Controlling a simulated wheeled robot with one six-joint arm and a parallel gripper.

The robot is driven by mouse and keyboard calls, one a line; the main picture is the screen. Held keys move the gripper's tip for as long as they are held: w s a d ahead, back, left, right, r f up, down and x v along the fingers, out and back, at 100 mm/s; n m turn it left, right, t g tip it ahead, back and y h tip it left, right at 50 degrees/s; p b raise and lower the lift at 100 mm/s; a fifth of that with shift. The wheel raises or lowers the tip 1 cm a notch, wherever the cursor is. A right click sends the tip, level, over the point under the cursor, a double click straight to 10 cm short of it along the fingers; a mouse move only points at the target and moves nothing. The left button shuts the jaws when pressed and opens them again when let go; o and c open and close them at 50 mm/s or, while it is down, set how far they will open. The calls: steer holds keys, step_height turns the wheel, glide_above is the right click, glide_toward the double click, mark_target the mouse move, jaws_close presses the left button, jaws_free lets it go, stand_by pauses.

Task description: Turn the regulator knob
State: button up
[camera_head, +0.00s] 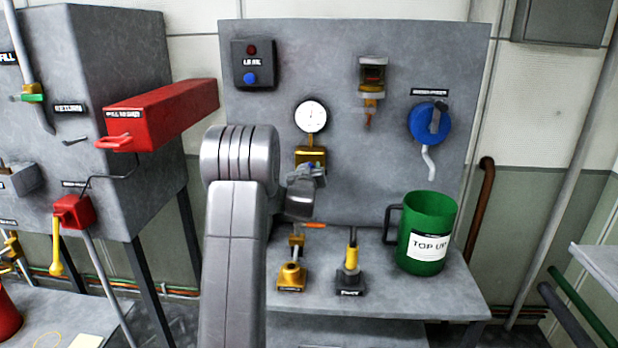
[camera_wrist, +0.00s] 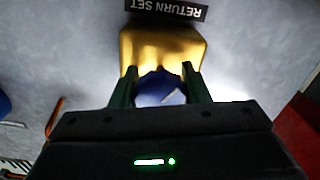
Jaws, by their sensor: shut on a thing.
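The regulator is a brass-yellow block (camera_head: 311,155) below a round white gauge (camera_head: 312,116) on the grey panel. In the wrist view its brass body (camera_wrist: 160,45) fills the upper middle, with a dark label (camera_wrist: 168,9) reading "RETURN SET" upside down. The blue regulator knob (camera_wrist: 160,88) sits between the two dark green fingers of my gripper (camera_wrist: 159,72). My gripper is shut on the knob, one finger at each side. In the head view my gripper (camera_head: 305,172) is at the regulator's lower front, and the knob cannot be made out clearly there.
A red box (camera_head: 165,113) juts out left of my arm. A blue round valve (camera_head: 424,122) is on the panel's right.

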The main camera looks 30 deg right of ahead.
steer(key=m+b, duration=0.1)
steer(key=b, duration=0.1)
steer(key=m+b, duration=0.2)
steer(key=b, duration=0.1)
steer(key=shift+f+m+b, duration=0.3)
steer(key=shift+f, duration=0.05)
steer(key=m+b, duration=0.4)
steer(key=b, duration=0.1)
steer(key=shift+a+r+m, duration=0.1)
steer(key=shift+r+m, duration=0.05)
steer(key=shift+m, duration=0.15)
steer(key=m+b, duration=0.3)
steer(key=shift+w+r, duration=0.1)
steer(key=shift+r, duration=0.05)
steer(key=shift+r+m+b, duration=0.2)
steer(key=shift+m+b, duration=0.6)
steer(key=shift+m, duration=1.4)
steer(key=o, duration=1)
